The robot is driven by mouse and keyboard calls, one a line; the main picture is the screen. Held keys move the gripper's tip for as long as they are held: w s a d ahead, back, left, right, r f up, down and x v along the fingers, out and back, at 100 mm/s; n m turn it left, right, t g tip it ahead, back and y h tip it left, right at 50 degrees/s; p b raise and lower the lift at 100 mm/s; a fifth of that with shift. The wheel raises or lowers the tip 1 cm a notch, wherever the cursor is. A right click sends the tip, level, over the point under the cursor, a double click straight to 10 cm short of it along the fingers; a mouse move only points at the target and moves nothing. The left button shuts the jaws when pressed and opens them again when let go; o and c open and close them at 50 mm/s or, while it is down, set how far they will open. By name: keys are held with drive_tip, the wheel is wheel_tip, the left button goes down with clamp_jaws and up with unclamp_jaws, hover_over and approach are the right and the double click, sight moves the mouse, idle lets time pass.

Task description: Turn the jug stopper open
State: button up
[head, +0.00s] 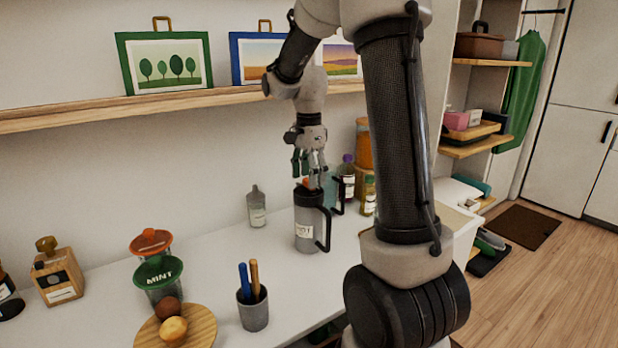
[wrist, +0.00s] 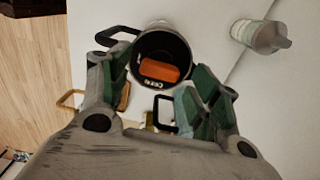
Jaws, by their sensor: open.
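A grey jug (head: 307,232) with a white label, a dark top and a black handle stands upright on the white counter. Its orange stopper (wrist: 158,71) sits in the dark round top, which bears white lettering that I cannot fully read, in the wrist view. A little of the stopper (head: 306,183) shows in the head view, partly behind the fingers. My gripper (head: 309,172) is just above the jug, pointing down. In the wrist view its green-padded fingers (wrist: 158,84) are open, one on each side of the stopper, with nothing held.
A grey bottle (head: 257,208) stands left of the jug. A second black handle (head: 338,194), a purple-capped bottle (head: 346,172) and an orange jar (head: 363,145) are close behind it. A pen cup (head: 253,312) is nearer. A shelf (head: 230,96) with pictures runs above.

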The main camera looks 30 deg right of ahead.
drive_tip(key=shift+f, duration=0.45)
drive_tip(key=c, duration=1)
